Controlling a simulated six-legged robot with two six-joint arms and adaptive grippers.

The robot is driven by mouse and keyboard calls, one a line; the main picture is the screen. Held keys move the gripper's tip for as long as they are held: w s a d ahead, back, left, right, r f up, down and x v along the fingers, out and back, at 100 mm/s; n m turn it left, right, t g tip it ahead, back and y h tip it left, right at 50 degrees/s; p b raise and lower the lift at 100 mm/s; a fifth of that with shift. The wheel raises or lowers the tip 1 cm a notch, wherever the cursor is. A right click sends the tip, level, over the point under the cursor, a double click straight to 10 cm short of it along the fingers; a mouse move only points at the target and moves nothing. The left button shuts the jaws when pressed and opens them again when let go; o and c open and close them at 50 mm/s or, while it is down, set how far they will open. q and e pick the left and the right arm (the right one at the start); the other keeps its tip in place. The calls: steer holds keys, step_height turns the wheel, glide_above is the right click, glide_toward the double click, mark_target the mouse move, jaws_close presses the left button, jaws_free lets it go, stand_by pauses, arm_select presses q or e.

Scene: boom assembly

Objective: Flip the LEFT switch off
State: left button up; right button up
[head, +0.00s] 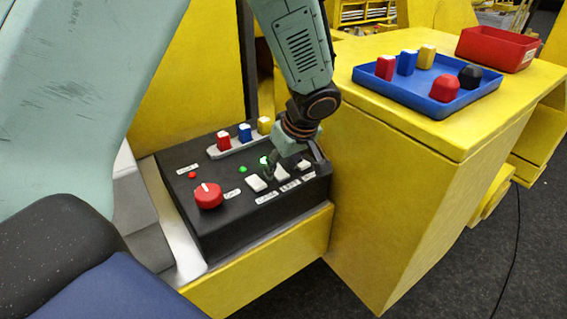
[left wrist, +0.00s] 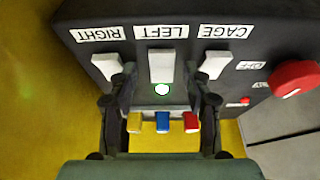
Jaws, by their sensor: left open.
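The LEFT switch is a white rocker (left wrist: 161,66) in the middle of the row on the black control panel (head: 240,205). My left gripper (left wrist: 161,76) is open and empty, with one finger on each side of the LEFT switch. In the head view the left gripper (head: 270,168) is low over the panel and partly covers the switch row. Whether a fingertip touches the panel I cannot tell. My right gripper is not in view.
The CAGE switch (left wrist: 215,65) and RIGHT switch (left wrist: 104,66) flank the LEFT one closely. A red knob (head: 208,195) is on the panel. Red, blue and yellow blocks stand on a grey holder (head: 228,152) behind. A blue tray (head: 400,92) and red bin (head: 497,48) rest on a yellow bench.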

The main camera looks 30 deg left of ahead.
arm_select(q)
steer(key=shift+s+a, duration=0.25)
steer(key=shift+w+d+f, duration=0.1)
steer(key=shift+w+d, duration=0.1)
steer(key=shift+w, duration=0.05)
steer(key=c, duration=0.5)
steer(key=shift+s+a, duration=0.1)
steer(key=shift+s, duration=0.05)
steer(key=c, duration=0.5)
jaws_close()
